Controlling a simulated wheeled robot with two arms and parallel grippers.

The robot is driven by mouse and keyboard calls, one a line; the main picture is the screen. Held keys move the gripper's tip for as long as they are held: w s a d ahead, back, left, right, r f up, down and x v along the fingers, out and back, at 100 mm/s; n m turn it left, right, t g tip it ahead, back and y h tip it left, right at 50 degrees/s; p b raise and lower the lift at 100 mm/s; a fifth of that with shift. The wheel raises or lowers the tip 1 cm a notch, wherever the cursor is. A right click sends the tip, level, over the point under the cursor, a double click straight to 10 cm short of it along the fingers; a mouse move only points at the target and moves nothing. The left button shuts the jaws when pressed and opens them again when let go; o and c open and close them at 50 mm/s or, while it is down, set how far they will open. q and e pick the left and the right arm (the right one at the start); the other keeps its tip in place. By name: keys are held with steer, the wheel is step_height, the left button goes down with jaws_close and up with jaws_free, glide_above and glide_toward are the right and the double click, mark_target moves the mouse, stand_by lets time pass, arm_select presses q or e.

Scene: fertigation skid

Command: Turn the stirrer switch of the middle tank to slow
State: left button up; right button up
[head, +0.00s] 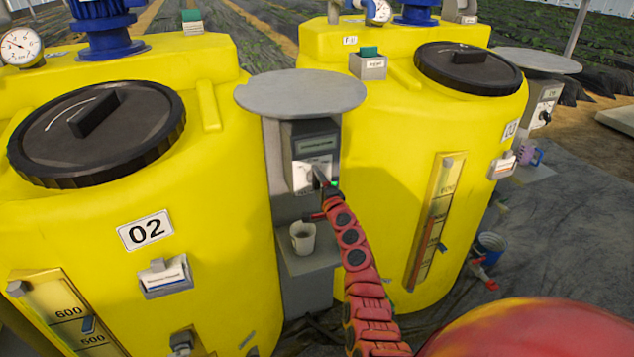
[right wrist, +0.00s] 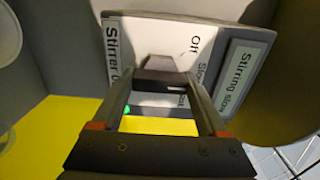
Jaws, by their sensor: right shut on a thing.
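The yellow tank marked 02 (head: 225,215) stands at the left in the head view. To its right is a grey control box (head: 312,138) under a round grey cover. My right gripper (head: 321,183) reaches its white switch plate from below. In the right wrist view, my right gripper (right wrist: 157,85) is shut on the dark switch knob (right wrist: 160,66), with a finger on each side. The plate (right wrist: 203,40) reads Stirrer, Off and Slow, with the last word partly covered. The display (right wrist: 234,80) reads "Stirring slow". A green light (right wrist: 127,108) shows between the fingers. My left gripper is not in view.
A white mug (head: 302,238) stands on a grey shelf (head: 308,262) below the box, close to my right arm. The yellow tank 03 (head: 405,135) stands just right of my arm.

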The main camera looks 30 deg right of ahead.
mark_target(318, 182)
steer(key=o, duration=1.3)
steer(key=shift+c, duration=0.2)
steer(key=shift+s, duration=0.1)
steer(key=shift+s+a+p, duration=0.15)
steer(key=shift+s+p, duration=0.25)
steer(key=shift+s, duration=0.15)
steer(key=p+v, duration=0.1)
steer(key=v, duration=0.3)
steer(key=shift+s, duration=0.2)
steer(key=b+v, duration=0.1)
steer(key=v, duration=1)
steer(key=shift+s+a+b, duration=0.2)
steer(key=shift+s+b, duration=0.1)
steer(key=shift+s, duration=0.1)
steer(key=shift+f, duration=0.1)
